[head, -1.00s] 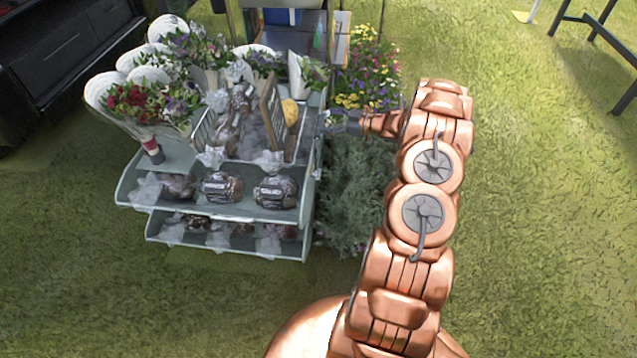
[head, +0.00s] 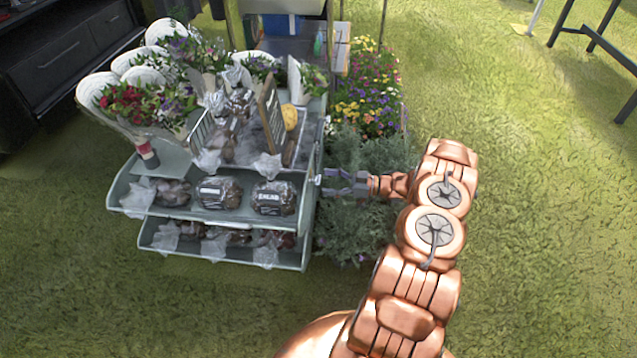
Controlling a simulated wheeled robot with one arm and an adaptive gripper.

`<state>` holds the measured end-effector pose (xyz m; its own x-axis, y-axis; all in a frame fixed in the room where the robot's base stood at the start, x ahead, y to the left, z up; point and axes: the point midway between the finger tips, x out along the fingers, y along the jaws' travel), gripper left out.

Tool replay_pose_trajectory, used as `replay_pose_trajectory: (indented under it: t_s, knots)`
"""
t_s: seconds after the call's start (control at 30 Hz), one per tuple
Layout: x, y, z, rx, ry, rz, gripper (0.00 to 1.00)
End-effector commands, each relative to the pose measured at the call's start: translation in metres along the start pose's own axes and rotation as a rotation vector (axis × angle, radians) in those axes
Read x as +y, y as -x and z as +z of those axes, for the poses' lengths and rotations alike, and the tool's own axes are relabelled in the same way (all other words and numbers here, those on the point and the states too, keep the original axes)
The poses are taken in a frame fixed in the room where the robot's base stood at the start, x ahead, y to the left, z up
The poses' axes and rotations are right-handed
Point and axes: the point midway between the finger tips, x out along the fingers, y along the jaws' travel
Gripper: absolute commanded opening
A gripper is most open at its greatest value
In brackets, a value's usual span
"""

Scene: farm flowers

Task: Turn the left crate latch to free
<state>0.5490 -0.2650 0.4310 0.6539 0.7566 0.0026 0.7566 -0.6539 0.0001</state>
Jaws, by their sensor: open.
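My gripper (head: 334,183) is open and points left, close to the right side of the grey tiered stand (head: 311,215). I cannot tell whether its fingers touch the stand. I cannot make out a crate latch in this view; it may be too small or hidden.
Wrapped bouquets (head: 150,105) crowd the stand's left. Bagged goods (head: 273,198) fill the lower tiers. Bushy plants and flowers (head: 367,95) grow behind and below my gripper. Open grass (head: 540,220) lies to the right. A dark cabinet (head: 60,55) stands at the far left.

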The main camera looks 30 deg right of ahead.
Motion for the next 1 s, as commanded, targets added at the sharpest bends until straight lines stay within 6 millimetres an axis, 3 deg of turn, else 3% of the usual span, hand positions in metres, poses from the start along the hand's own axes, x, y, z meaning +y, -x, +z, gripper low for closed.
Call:
replay_pose_trajectory:
  t_s: [0.23,0.63,1.0]
  knots:
    - [-0.001,-0.028,0.001,-0.002,-0.002,0.000,0.77]
    - [0.000,-0.034,0.001,-0.003,-0.001,0.001,0.76]
    - [0.000,-0.034,0.001,-0.003,0.000,0.001,0.38]
